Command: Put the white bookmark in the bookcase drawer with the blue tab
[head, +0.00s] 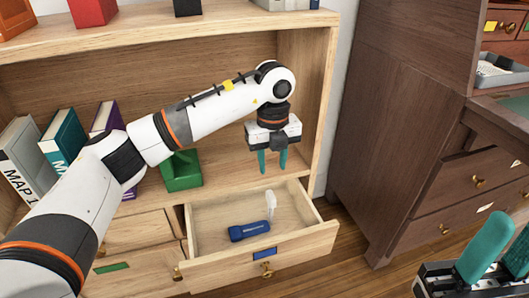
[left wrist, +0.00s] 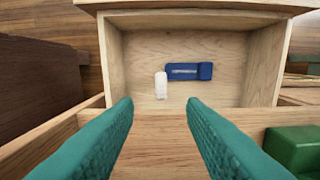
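The white bookmark (head: 270,203) is inside the pulled-out bookcase drawer (head: 312,240), whose front has a blue tab (head: 264,254). In the left wrist view the bookmark (left wrist: 161,85) lies beside a blue object, its near end toward the drawer's back wall. My left gripper (head: 272,160) is open and empty, above the back of the drawer, fingers pointing down. In the left wrist view its fingers (left wrist: 160,115) stand apart, with the bookmark beyond them and not touching. My right gripper (head: 503,240) is at the lower right, fingers apart, partly cut off, with nothing seen between them.
A dark blue object (head: 249,231) lies in the same drawer. A drawer with a green tab (head: 111,267) is at left, shut. A green box (head: 181,171) and several books (head: 65,140) stand on the shelf. A dark wood cabinet (head: 400,130) stands to the right.

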